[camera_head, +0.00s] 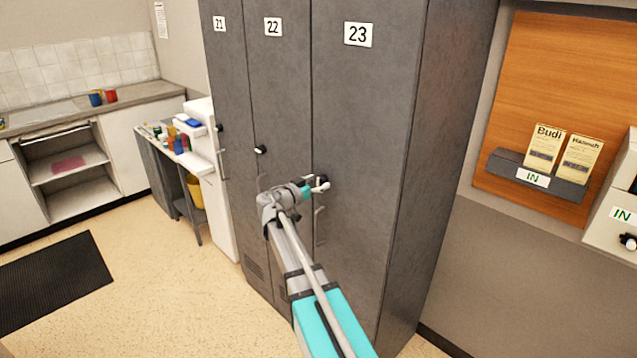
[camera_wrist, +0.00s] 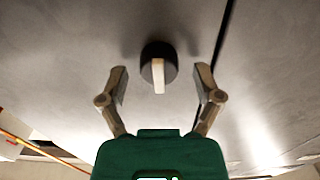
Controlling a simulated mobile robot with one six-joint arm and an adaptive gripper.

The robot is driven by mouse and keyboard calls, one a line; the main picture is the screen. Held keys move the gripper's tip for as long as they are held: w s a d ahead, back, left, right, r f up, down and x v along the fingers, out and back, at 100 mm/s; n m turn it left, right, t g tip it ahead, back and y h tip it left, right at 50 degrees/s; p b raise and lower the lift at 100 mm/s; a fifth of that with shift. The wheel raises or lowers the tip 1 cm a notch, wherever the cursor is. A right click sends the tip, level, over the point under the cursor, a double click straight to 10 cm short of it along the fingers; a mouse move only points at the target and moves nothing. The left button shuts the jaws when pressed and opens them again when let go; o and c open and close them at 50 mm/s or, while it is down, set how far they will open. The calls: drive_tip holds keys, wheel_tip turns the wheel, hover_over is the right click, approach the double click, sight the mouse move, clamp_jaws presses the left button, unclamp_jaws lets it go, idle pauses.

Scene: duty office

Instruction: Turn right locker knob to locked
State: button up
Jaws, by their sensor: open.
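The right locker door (camera_head: 362,120), grey and numbered 23, is closed. Its round black knob (camera_wrist: 150,54) has a pale pointer bar, which points down in the wrist view. My gripper (camera_wrist: 161,72) is open, with one finger on each side of the knob and a visible gap on both sides. The wrist view does not make clear how far the fingertips are from the door. In the head view my gripper (camera_head: 321,186) is in front of door 23 and mostly hides the knob. The door's handle (camera_head: 319,226) is just below.
Lockers 22 (camera_head: 280,90) and 21 (camera_head: 230,80) stand to the left, with their own black knobs. A wooden board (camera_head: 555,70) with a grey card tray (camera_head: 510,165) is on the right wall. Open floor (camera_head: 165,290) lies to the left.

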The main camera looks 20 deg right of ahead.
drive_tip(key=shift+d, duration=0.1)
drive_tip(key=c, duration=1.1)
drive_tip(key=shift+c, duration=0.2)
drive_tip(key=n, duration=0.4)
drive_tip(key=shift+w, duration=0.15)
drive_tip(key=n, duration=0.9)
drive_tip(key=shift+n, duration=0.3)
drive_tip(key=shift+w+n, duration=0.1)
drive_tip(key=shift+n, duration=2.1)
